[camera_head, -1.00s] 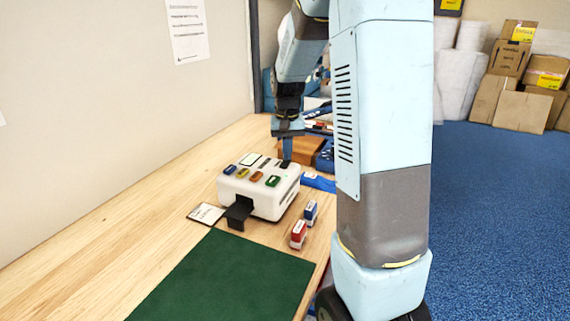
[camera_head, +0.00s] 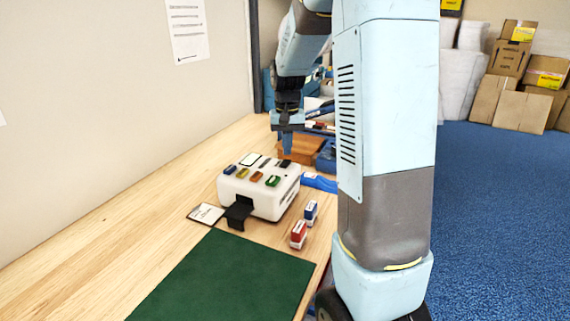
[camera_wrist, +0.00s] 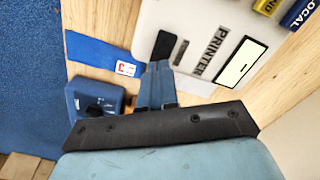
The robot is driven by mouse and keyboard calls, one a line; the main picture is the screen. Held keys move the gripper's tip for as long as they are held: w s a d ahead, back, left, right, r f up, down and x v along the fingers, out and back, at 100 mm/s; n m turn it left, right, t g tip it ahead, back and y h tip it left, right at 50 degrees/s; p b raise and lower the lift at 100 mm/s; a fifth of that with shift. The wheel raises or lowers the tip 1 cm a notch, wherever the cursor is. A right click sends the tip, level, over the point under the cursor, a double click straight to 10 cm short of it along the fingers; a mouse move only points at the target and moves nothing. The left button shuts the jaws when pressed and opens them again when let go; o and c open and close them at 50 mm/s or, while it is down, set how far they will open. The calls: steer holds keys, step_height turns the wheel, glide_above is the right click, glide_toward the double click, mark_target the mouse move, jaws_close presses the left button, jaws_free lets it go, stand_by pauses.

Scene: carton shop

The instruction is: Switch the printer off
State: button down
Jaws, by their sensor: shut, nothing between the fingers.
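The white printer (camera_head: 258,196) stands on the wooden bench, and part of its top fills the upper right of the wrist view (camera_wrist: 205,22). Its top carries coloured buttons, a pale display (camera_wrist: 242,62) and the word PRINTER. A black switch (camera_wrist: 165,45) sits near its far right corner, and it also shows in the head view (camera_head: 285,164). I cannot tell which way the switch is set. My gripper (camera_head: 287,152) is shut and empty, pointing down above that corner. In the wrist view its fingertips (camera_wrist: 157,68) appear just beside the switch.
A red stamp (camera_head: 298,236) and a blue stamp (camera_head: 310,212) stand right of the printer. A card (camera_head: 206,213) and a green mat (camera_head: 225,280) lie in front. A blue strip (camera_wrist: 100,55) and a blue object (camera_wrist: 95,98) are near my fingers.

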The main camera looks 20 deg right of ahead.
mark_target(287, 161)
steer(key=shift+r, duration=2.35)
steer(key=s+a+r+n+t, duration=0.1)
steer(key=s+a+r+t, duration=0.1)
steer(key=s, duration=0.7)
steer(key=s+a+r+n+t, duration=0.1)
steer(key=s+a+r, duration=0.2)
steer(key=s, duration=0.5)
steer(key=s+a+r+n+t, duration=0.1)
steer(key=s+a+r+t, duration=0.1)
steer(key=s, duration=0.7)
steer(key=shift+s+a+r+n+t, duration=0.3)
steer(key=shift+s+a, duration=0.05)
steer(key=shift+a, duration=0.3)
